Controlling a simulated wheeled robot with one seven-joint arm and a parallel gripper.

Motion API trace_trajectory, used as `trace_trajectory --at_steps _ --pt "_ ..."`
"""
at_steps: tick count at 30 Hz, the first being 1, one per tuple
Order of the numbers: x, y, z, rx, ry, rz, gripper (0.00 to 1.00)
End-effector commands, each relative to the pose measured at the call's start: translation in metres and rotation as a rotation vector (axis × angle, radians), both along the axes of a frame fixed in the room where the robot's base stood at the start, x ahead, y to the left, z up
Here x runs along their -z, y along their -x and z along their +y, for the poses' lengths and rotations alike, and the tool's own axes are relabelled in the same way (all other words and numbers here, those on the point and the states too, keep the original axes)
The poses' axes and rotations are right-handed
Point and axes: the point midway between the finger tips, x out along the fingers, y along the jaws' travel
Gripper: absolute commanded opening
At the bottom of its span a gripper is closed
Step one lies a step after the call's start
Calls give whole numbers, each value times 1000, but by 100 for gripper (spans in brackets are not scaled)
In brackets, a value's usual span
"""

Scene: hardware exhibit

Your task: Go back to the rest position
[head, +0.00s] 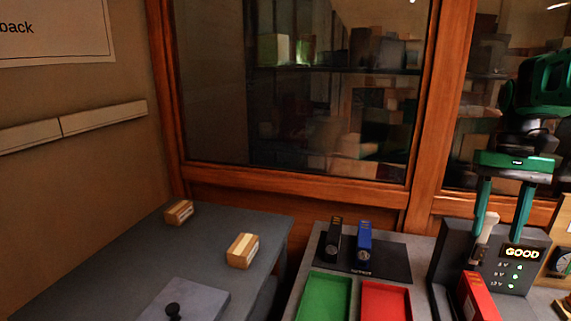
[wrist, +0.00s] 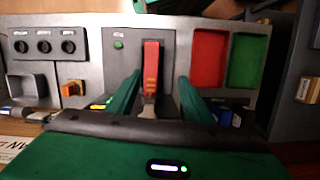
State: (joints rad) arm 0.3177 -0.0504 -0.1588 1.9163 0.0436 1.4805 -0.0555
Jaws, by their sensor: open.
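My gripper (head: 502,232) is at the right of the head view, fingers pointing down and spread apart. It is over a dark tester box (head: 452,262) whose display reads "GOOD". In the wrist view the green fingers of my gripper (wrist: 158,85) are open, with a gap on both sides of a red piece (wrist: 151,65) that shows between them. A red piece (head: 478,300) also shows at the tester's front in the head view. A pale upright part (head: 487,230) stands near the left finger; whether it touches cannot be told.
A green tray (head: 325,299) and a red tray (head: 386,303) lie left of the tester. Behind them a dark stand (head: 385,267) carries a black and a blue device. Two wooden-looking blocks (head: 179,212) (head: 242,251) sit on the left grey table (head: 130,262). A glass cabinet (head: 300,182) stands close behind.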

Motion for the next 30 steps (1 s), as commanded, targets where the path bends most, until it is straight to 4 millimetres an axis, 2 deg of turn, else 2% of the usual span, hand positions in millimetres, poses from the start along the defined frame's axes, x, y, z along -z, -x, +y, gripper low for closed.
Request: trace_trajectory --at_steps 1,9,15,20,30 --pt "8 19 9 12 8 -20 47" --pt "68 105 41 66 59 -120 47" --pt "107 150 56 87 87 -168 47" --pt "121 164 60 91 96 -183 47" --pt "122 165 60 92 97 -184 47"
